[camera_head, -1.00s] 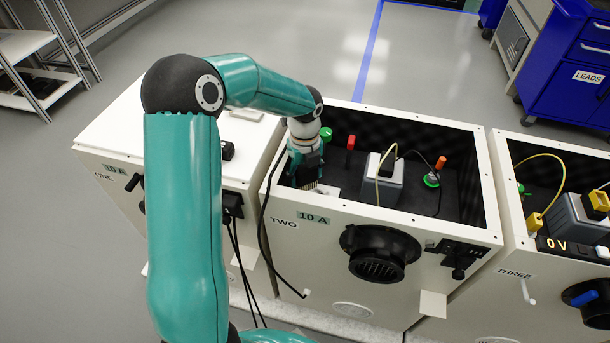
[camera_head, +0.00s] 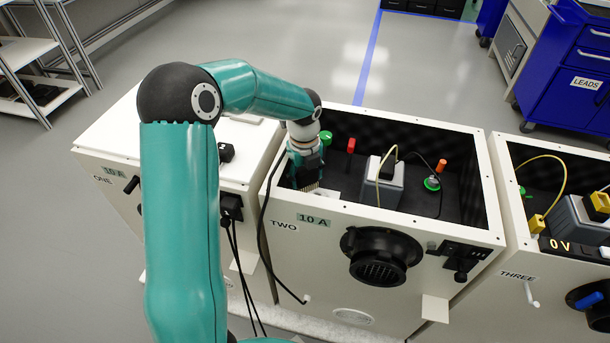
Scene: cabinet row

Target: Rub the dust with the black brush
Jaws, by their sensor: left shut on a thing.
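My left arm reaches over the front wall of the open cabinet TWO (camera_head: 330,250). My left gripper (camera_head: 306,168) points down inside its front left corner and is shut on the black brush (camera_head: 309,186). Only the pale bristle end of the brush shows below the fingers; the gripper hides most of it. A small light patch (camera_head: 328,192) lies beside the bristles on the dark floor, and may be dust; I cannot tell whether the bristles touch it. My right gripper is not in view.
Inside cabinet TWO stand a green knob (camera_head: 326,137), a red part (camera_head: 351,144), a grey box (camera_head: 383,182) with leads, and an orange part (camera_head: 441,165). Closed cabinet ONE (camera_head: 100,140) is at left, open cabinet THREE (camera_head: 520,262) at right. A black cable hangs down the front.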

